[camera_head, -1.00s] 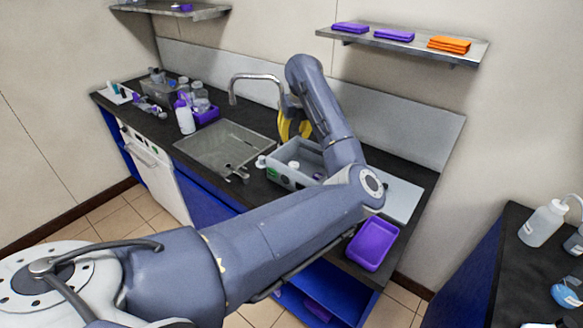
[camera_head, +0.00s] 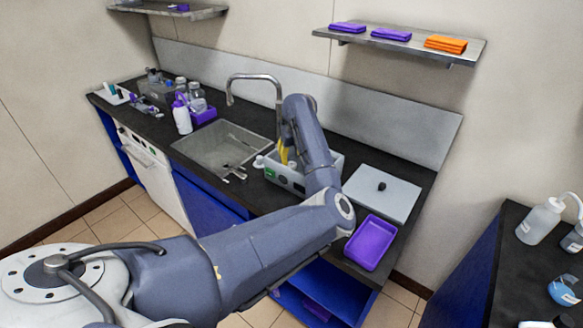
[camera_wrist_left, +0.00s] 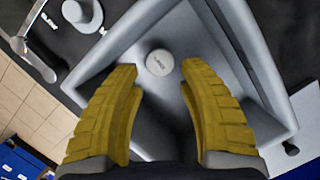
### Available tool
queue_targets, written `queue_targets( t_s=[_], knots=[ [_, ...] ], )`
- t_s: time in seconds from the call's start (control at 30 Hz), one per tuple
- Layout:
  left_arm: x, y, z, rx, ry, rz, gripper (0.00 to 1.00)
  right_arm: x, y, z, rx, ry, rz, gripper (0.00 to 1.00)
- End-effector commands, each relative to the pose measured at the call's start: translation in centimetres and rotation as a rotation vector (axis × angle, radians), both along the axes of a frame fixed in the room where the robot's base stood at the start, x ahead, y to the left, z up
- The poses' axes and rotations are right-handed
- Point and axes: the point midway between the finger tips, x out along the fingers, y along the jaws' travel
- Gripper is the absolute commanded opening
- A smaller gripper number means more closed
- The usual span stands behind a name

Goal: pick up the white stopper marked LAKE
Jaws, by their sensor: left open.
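A round white stopper (camera_wrist_left: 159,62) with small dark lettering, hard to read, lies inside a grey bin (camera_wrist_left: 215,20) in the left wrist view. My left gripper (camera_wrist_left: 160,80) is open above it. Its two yellow fingers stand apart on either side, and the stopper shows just beyond the gap between the tips. In the head view, my left gripper (camera_head: 285,155) reaches down into the grey bin (camera_head: 288,181) and my arm hides much of the bin; I cannot make out the stopper there. My right gripper is not in view.
Another white piece (camera_wrist_left: 82,14) stands on the counter outside the bin; it also shows in the head view (camera_head: 259,162). A sink (camera_head: 215,150) with a tall faucet (camera_head: 240,76) lies left of the bin. A pale board (camera_head: 390,200) and a purple tray (camera_head: 371,243) lie right.

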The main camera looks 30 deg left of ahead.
Motion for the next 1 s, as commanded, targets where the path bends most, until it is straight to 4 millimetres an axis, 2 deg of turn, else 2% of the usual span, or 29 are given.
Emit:
queue_targets(
  t_s=[0.17,0.5,0.9,1.0],
  knots=[
    [0.1,0.2,-0.9,0.001,0.003,0.000,0.40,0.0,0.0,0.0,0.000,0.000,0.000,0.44],
    [0.7,0.9,-4.6,0.001,0.002,0.000,0.40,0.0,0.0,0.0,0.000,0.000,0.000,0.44],
    [0.8,1.1,-5.2,0.001,0.001,0.000,0.40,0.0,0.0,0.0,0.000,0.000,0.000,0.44],
    [0.9,1.1,-5.2,0.001,0.001,0.000,0.29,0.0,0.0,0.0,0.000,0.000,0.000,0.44]
  ],
)
